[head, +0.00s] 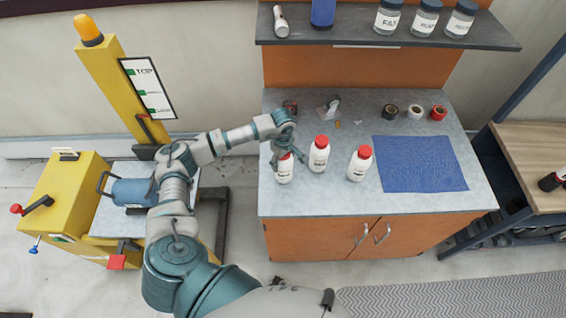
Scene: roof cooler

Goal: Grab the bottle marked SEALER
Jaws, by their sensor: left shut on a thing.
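Three white bottles with red caps stand on the grey counter (330,202). My left gripper (287,150) is at the left bottle (285,172), shut on it around its upper part, and partly hides its cap. The middle bottle (318,158) stands just to the right of the gripper. The right bottle (358,165) stands further right, near the blue mat. The labels on all three are too small to read, so I cannot tell which one is marked SEALER. My right gripper is not in view.
A blue mat (420,164) lies on the counter's right side. Several tape rolls (414,112) sit behind it. A shelf (345,32) with jars hangs above. A yellow machine (65,205) stands at left, and a wooden bench (535,155) at right.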

